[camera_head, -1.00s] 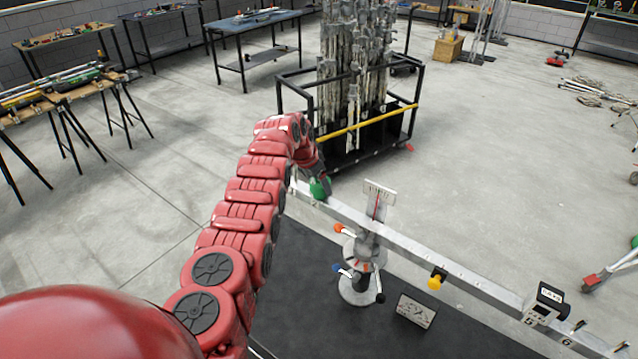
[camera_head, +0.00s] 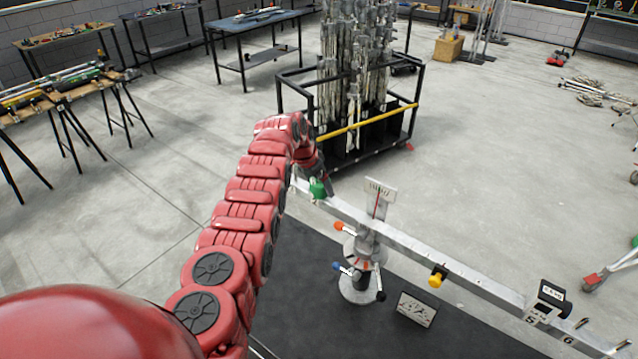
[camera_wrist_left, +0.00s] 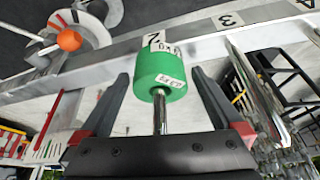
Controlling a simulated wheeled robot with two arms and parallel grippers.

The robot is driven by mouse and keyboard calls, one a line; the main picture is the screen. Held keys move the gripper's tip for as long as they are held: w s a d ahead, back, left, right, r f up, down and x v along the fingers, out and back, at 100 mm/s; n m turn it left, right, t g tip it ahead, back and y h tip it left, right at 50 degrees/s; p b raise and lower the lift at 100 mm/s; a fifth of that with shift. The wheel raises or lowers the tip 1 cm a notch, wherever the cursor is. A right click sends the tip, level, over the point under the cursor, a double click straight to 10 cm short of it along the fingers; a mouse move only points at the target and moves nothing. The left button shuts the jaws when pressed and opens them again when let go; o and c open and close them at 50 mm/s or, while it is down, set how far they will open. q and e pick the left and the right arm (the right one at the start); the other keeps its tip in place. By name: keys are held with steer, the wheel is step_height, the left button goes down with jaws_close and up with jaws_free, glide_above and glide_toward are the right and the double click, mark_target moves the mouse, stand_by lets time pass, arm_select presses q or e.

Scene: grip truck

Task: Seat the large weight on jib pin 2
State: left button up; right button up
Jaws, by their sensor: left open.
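The large weight is a green cylinder (camera_head: 317,188) at the far left end of the long grey jib beam (camera_head: 420,250). In the left wrist view the green weight (camera_wrist_left: 160,75) sits against the beam (camera_wrist_left: 110,72) beside the label 2 (camera_wrist_left: 153,41). A bare metal rod (camera_wrist_left: 159,112) sticks out of the weight's near end toward my palm. My left gripper (camera_wrist_left: 160,92) is open, with one finger on each side of the weight and gaps visible. It also shows small in the head view (camera_head: 325,182). How the weight sits on the pin is hidden. My right gripper is out of view.
The beam rests on a post with a dial plate (camera_head: 380,192) and coloured levers. A black rack of poles (camera_head: 350,140) stands behind.

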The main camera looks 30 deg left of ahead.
arm_select(q)
steer(key=shift+a+r, duration=0.1)
steer(key=shift+r, duration=0.25)
steer(key=shift+b+v, duration=0.6)
steer(key=shift+v, duration=0.2)
steer(key=b+v, duration=0.4)
steer(key=v, duration=1.1)
steer(key=shift+s+b, duration=0.25)
steer(key=shift+b, duration=0.05)
